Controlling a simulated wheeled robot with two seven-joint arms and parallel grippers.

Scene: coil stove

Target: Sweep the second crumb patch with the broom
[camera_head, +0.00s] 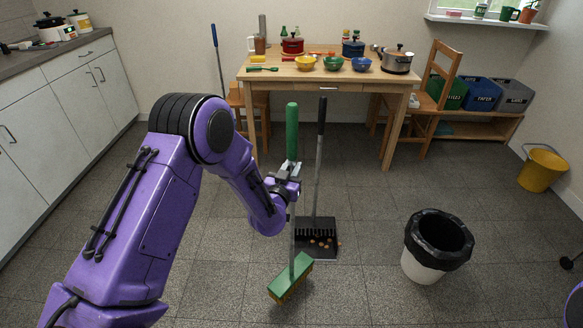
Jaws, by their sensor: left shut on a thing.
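My left gripper (289,184) is shut on the broom's handle. The broom (291,277) has a green grip on top, a thin grey stick, and a green head with yellowish bristles low over or on the floor; contact is hard to tell. The broom stands nearly upright. Just behind and right of its head is a black dustpan (318,224) with a tall handle. Several small brown crumbs (322,243) show in and at the right edge of the dustpan. No other crumb patch is visible; my left arm hides part of the floor. My right gripper is out of view.
A white bin (420,268) with a black liner stands to the right. A yellow bucket (542,169) is farther right. A wooden table (325,86) with pots and bowls and a chair (436,95) stand behind. Cabinets (50,130) line the left. Floor between broom and bin is clear.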

